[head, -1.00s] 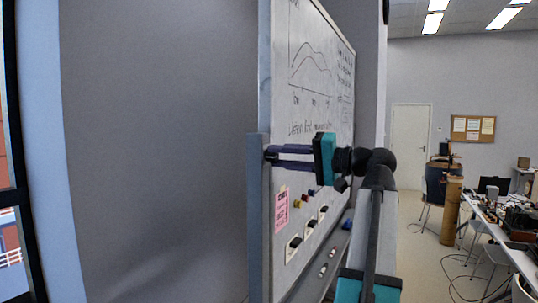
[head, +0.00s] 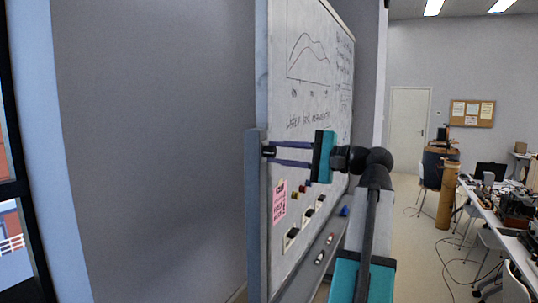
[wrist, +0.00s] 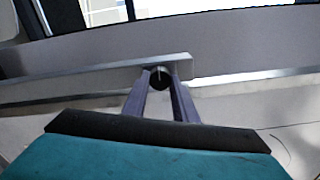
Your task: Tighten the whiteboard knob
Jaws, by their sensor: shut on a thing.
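The whiteboard (head: 310,110) stands on the right of the wall in the head view, seen at a steep angle, with curves and writing on it. A small black knob (head: 268,151) sits on the grey upright post (head: 257,215) at the board's near edge. My gripper (head: 274,153) reaches in from the right, and its two dark fingers are shut on the knob. In the wrist view the round knob (wrist: 159,77) lies between the fingertips (wrist: 159,85), against a pale bar. The fingers partly hide the knob's sides.
A pink note (head: 280,202), small magnets and black-topped items are on the board below my gripper. A tray with markers (head: 320,258) runs along its lower edge. A cluttered table (head: 510,225) with chairs and floor cables stands at the right.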

